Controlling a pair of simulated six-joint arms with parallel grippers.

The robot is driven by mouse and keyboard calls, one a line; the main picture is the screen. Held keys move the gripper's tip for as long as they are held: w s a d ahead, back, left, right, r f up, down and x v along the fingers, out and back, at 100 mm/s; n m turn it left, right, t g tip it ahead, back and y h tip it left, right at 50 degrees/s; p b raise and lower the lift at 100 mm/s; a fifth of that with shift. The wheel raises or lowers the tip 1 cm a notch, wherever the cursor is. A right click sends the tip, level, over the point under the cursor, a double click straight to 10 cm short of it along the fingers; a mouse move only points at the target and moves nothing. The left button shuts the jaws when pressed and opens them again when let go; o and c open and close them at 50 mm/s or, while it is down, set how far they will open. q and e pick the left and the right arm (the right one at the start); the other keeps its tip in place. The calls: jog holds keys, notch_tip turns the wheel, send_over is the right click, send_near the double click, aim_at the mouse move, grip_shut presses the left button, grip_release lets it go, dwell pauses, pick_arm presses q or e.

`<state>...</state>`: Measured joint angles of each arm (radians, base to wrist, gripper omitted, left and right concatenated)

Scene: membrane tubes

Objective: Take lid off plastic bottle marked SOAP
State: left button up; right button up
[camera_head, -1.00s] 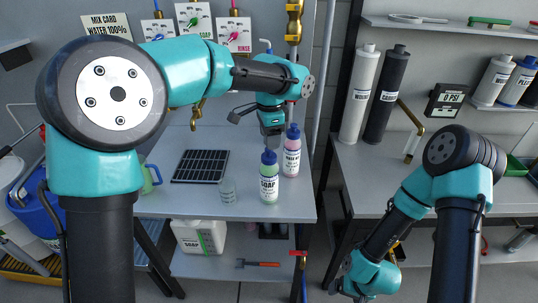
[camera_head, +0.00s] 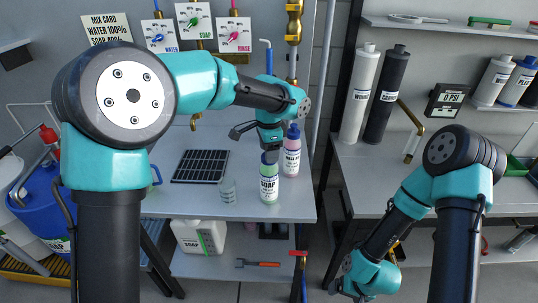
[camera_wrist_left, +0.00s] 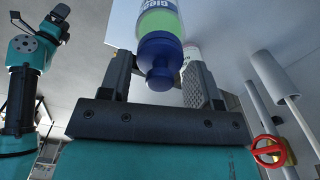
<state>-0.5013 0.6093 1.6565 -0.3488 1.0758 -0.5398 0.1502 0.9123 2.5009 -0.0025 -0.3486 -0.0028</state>
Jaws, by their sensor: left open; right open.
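The SOAP bottle (camera_head: 269,188) is upright on the left table, with green liquid and a label. My left gripper (camera_head: 270,153) is over its top and hides the lid in the head view. In the left wrist view, the blue lid (camera_wrist_left: 160,62) is between the open fingers of the left gripper (camera_wrist_left: 158,78), with a gap visible on each side. The green bottle body (camera_wrist_left: 160,20) extends beyond it. My right arm hangs low at the bottom of the head view; its fingertips are out of sight.
A pink bottle (camera_head: 292,160) stands close behind the SOAP bottle, to its right. A clear beaker (camera_head: 228,189) and a dark gridded panel (camera_head: 201,166) are to its left. The table's front right corner is clear. A vertical pipe (camera_head: 323,90) rises behind.

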pick_arm(q)
jog(key=shift+c, duration=0.4)
jog(key=c, duration=0.9)
jog(key=shift+c, duration=0.3)
jog(key=shift+r, duration=1.7)
jog(key=shift+s+r, duration=0.15)
jog(key=shift+s, duration=0.1)
jog(key=s+d+r, duration=0.1)
jog(key=s, duration=1.4)
jog(key=shift+s+r, duration=0.2)
jog(key=shift+s, duration=0.05)
